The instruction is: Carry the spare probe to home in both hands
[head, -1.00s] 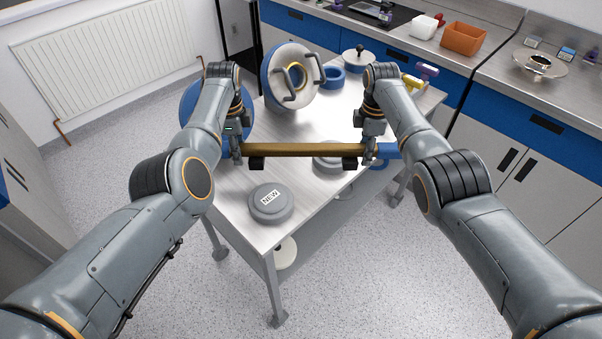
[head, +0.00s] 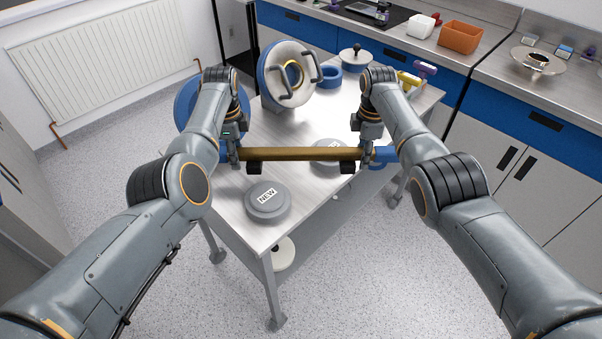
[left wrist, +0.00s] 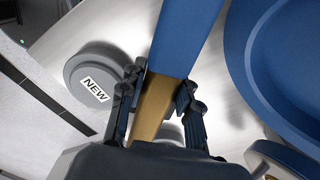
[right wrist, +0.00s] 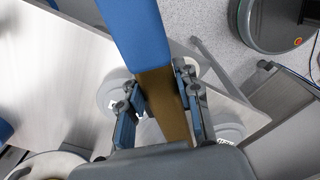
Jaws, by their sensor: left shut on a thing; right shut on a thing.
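The spare probe is a brass-brown bar (head: 300,154) with blue ends, held level across the front of me above the table. Its right blue end (head: 384,157) sticks out past my right gripper (head: 369,157). My left gripper (head: 235,157) is shut on the bar near its left end. In the left wrist view the fingers clasp the brown part beside a blue end (left wrist: 185,38). In the right wrist view the fingers likewise clasp the brown part (right wrist: 162,100) beside the blue end (right wrist: 137,32). No place marked home can be told.
A grey disc labelled NEW (head: 267,202) lies on the table (head: 229,206) below the bar, with another grey disc (head: 326,150) partly behind it. A handled flange (head: 291,75), blue ring (head: 328,77) and lidded pot (head: 355,58) stand farther back.

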